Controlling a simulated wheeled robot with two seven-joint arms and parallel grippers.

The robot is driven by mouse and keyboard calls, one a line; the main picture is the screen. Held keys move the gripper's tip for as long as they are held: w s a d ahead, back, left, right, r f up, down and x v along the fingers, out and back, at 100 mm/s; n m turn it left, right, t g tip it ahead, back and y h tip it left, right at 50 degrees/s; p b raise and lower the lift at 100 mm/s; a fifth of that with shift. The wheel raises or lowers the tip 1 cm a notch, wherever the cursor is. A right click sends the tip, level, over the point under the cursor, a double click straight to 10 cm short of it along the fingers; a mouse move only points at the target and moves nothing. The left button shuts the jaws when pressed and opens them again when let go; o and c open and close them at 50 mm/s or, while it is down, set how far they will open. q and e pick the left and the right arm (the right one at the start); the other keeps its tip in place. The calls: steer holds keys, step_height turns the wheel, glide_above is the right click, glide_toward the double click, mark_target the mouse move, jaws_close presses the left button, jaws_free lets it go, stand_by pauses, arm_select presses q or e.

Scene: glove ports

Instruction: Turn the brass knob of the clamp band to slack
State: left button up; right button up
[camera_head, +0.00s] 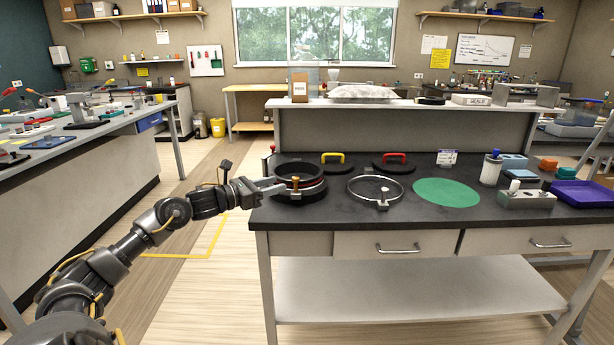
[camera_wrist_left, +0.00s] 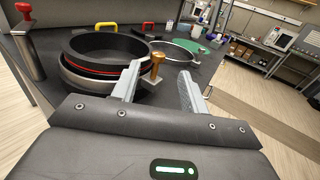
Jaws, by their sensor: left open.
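The brass knob (camera_wrist_left: 153,67) stands upright at the near side of a round black port ring (camera_head: 285,170). In the left wrist view it shows between the two fingers of my left gripper (camera_wrist_left: 160,85), nearer the left finger; I cannot tell whether it touches. The gripper (camera_head: 278,187) is open. The clamp band (camera_wrist_left: 88,87) is a metal band around the ring's lower part, with a red line above it (camera_wrist_left: 110,71). In the head view the knob (camera_head: 295,182) is small beside the fingertips. My right gripper is not in view.
A loose metal ring (camera_head: 357,190) with its own small knob lies to the right. Behind are lids with a yellow handle (camera_head: 333,157) and a red handle (camera_head: 394,158). A red-topped post (camera_wrist_left: 26,38) stands at the bench's left. A green disc (camera_head: 446,192) lies further right.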

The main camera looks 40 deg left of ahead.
mark_target(294, 178)
arm_select(q)
steer(key=shift+s+a+r, duration=0.1)
steer(key=shift+r, duration=0.05)
steer(key=p+x, duration=0.2)
steer(key=x, duration=0.7)
steer(key=shift+w+p, duration=0.3)
steer(key=shift+w, duration=0.3)
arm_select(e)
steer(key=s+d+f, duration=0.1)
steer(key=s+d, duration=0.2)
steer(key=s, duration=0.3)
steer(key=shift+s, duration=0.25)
arm_select(q)
jaws_close()
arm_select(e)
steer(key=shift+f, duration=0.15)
